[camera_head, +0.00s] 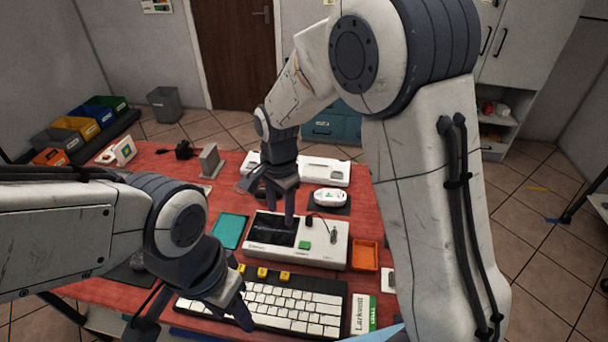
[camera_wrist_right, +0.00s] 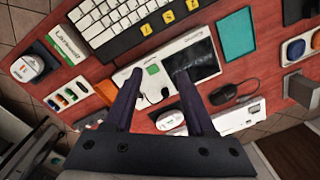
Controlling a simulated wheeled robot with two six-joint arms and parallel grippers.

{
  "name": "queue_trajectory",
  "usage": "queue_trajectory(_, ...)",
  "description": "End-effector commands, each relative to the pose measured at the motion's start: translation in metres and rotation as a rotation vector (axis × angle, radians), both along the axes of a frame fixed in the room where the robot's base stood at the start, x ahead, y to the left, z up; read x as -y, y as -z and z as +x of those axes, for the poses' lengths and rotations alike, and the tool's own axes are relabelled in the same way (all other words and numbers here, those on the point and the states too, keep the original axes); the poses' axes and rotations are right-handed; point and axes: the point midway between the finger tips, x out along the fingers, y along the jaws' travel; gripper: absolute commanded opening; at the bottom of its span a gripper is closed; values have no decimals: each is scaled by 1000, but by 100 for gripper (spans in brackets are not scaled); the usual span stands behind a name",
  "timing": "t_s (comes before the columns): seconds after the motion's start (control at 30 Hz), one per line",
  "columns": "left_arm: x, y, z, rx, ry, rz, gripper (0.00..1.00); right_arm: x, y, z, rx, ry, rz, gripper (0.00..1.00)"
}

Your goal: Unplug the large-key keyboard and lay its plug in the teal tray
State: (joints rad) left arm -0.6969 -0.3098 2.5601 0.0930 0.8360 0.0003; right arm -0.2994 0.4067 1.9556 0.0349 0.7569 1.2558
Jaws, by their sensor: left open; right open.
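The keyboard (camera_head: 285,305) is black with large white keys and a few yellow keys, at the front of the red table; it also shows in the right wrist view (camera_wrist_right: 125,22). The teal tray (camera_head: 230,232) looks empty, left of a white box with a dark window (camera_head: 318,241); the right wrist view shows the tray too (camera_wrist_right: 237,35). A dark plug-like piece with a cable (camera_wrist_right: 165,94) is at the box's edge; whose it is I cannot tell. My right gripper (camera_head: 280,208) is open and empty above the box. My left gripper (camera_head: 236,312) is open over the keyboard.
An orange tray (camera_head: 364,255) stands right of the box. Behind it are a white router-like device (camera_head: 329,197) and a long white unit (camera_head: 325,171). A green-and-white carton (camera_head: 362,314) lies right of the keyboard.

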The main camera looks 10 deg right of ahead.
Motion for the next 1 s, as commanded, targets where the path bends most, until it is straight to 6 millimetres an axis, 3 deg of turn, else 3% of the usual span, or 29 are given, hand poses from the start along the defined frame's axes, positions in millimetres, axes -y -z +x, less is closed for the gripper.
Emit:
queue_trajectory(0.03, 0, -14, 0, 0, 0, 0, 50, 17, 8, 26, -14, 184, -7, 55)
queue_trajectory(0.1, 0, -22, 0, 0, 0, 0, 50, 37, 24, 53, -20, 417, -11, 55)
queue_trajectory(0.2, 0, -30, 0, 0, 0, 0, 50, 62, 47, 81, -26, 682, -16, 55)
queue_trajectory(0.33, 0, -35, 0, 0, -1, 0, 50, 85, 67, 100, -27, 897, -21, 55)
queue_trajectory(0.57, 0, -39, 0, 0, -1, 0, 50, 92, 87, 106, -29, 992, -22, 55)
queue_trajectory(1.0, 0, -61, 0, 0, -2, 0, 50, 91, 160, 105, -31, 986, -22, 55)
